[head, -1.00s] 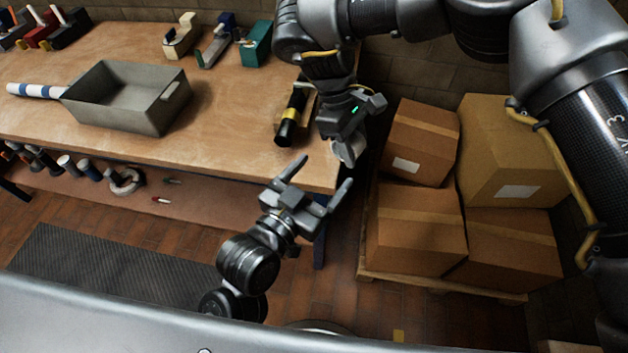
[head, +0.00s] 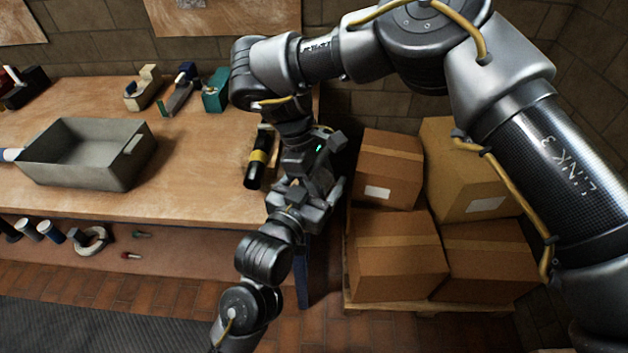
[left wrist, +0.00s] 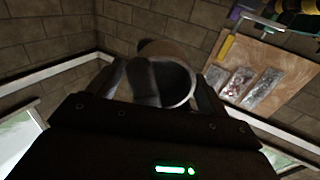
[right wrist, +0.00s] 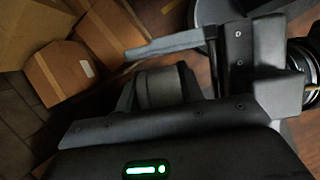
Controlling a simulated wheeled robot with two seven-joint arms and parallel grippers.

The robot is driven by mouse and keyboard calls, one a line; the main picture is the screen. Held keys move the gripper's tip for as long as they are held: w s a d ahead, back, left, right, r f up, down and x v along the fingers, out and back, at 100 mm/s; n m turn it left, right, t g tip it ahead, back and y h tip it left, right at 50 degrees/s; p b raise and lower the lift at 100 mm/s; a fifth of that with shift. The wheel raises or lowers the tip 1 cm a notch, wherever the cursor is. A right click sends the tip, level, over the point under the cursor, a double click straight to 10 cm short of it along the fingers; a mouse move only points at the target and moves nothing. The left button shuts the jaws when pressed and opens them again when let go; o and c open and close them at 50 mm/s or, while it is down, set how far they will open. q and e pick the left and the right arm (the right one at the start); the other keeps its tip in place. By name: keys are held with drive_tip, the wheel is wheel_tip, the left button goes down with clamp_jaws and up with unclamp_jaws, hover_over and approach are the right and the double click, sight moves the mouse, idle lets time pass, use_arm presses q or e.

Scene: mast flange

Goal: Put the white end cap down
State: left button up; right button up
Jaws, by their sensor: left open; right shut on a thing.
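The white end cap shows in the left wrist view (left wrist: 180,86) as a pale ring with an open end. It also shows, in shadow, in the right wrist view (right wrist: 160,87). My right gripper (head: 308,191), on the arm from the upper right, points down and is shut on the cap. My left gripper (head: 312,178), on the arm from the lower left, reaches up and is open, its fingers on either side of the cap. Whether they touch it I cannot tell. In the head view the two grippers overlap and hide the cap, off the workbench's right end.
The wooden workbench (head: 200,190) carries a grey tray (head: 75,172), a black cylinder with a yellow band (head: 258,157) near its right end, and several small tools at the back. Cardboard boxes (head: 395,255) stand on a pallet to the right. Bare benchtop lies right of the tray.

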use_arm(q)
drive_tip(key=c, duration=1)
drive_tip(key=shift+c, duration=0.6)
use_arm(e)
drive_tip(key=o, duration=1)
